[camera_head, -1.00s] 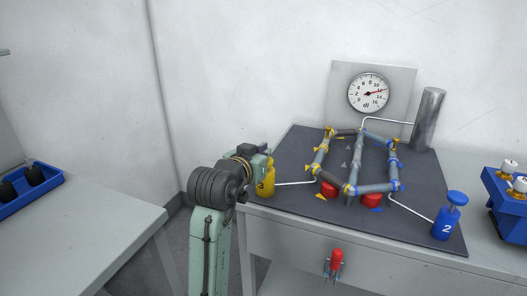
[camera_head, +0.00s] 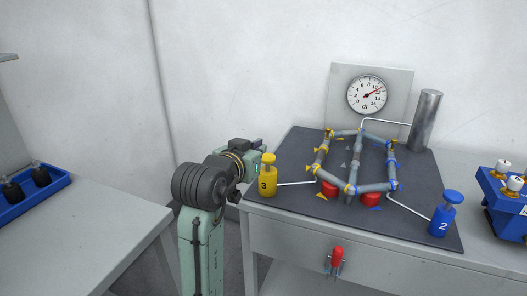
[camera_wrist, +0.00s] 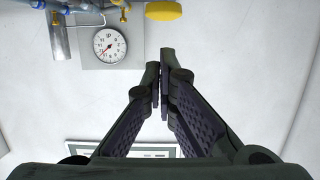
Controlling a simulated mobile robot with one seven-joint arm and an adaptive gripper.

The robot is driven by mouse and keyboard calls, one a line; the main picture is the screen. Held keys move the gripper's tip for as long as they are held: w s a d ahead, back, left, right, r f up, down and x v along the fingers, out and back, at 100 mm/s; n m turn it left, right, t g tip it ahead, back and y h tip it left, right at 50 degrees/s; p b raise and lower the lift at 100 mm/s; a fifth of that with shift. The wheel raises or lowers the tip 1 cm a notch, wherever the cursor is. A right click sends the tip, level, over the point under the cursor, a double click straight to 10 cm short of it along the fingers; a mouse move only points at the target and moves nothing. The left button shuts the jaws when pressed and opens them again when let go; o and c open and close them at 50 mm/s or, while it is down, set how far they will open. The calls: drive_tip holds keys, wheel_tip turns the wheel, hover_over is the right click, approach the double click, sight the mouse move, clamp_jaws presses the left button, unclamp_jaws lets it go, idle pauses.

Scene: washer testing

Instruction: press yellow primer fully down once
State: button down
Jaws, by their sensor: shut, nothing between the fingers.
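The yellow primer (camera_head: 267,184), marked 3, stands upright at the left front corner of the dark mat. Its plunger cap (camera_head: 268,158) is raised, with a neck showing below it. In the wrist view the round yellow cap (camera_wrist: 163,11) is at the top edge, just beyond the fingertips and apart from them in the picture. My gripper (camera_wrist: 159,72) is shut and empty. In the head view my wrist is just left of the primer, and the fingers cannot be made out there.
A dial gauge (camera_head: 367,95) stands behind a pipe frame (camera_head: 358,160) with yellow and blue joints. A blue primer (camera_head: 445,215), marked 2, is at the mat's right front. A red-handled tool (camera_head: 337,257) hangs on the table front. A blue tray (camera_head: 52,195) lies left.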

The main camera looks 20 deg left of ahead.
drive_tip(key=shift+b+v, duration=0.3)
drive_tip(key=shift+v, duration=1.95)
